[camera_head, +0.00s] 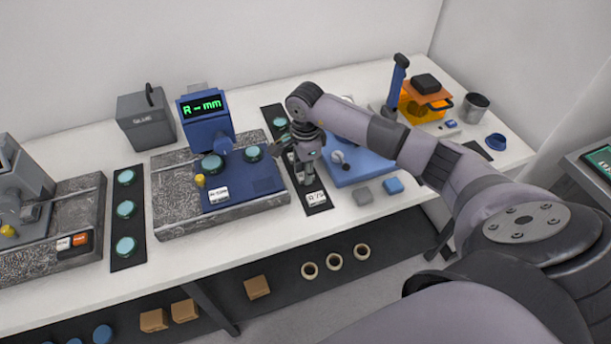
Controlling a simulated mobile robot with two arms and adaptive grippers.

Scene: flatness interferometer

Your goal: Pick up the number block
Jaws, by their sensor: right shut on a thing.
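The number block (315,197), a small piece with a white face and dark characters, is at the front end of a black strip mat (319,208) right of the middle instrument. My right gripper (306,180) points down over that mat and is shut on the number block, directly at its fingertips. The fingers are small and partly hidden by my wrist, and I cannot tell whether the block touches the mat. My left gripper is not in view.
A blue instrument (240,180) with a green-lit display stands on a speckled slab left of the gripper. A blue tray (365,170) and small grey (362,196) and blue (393,185) blocks lie to the right. Teal discs sit on another black strip (126,247).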

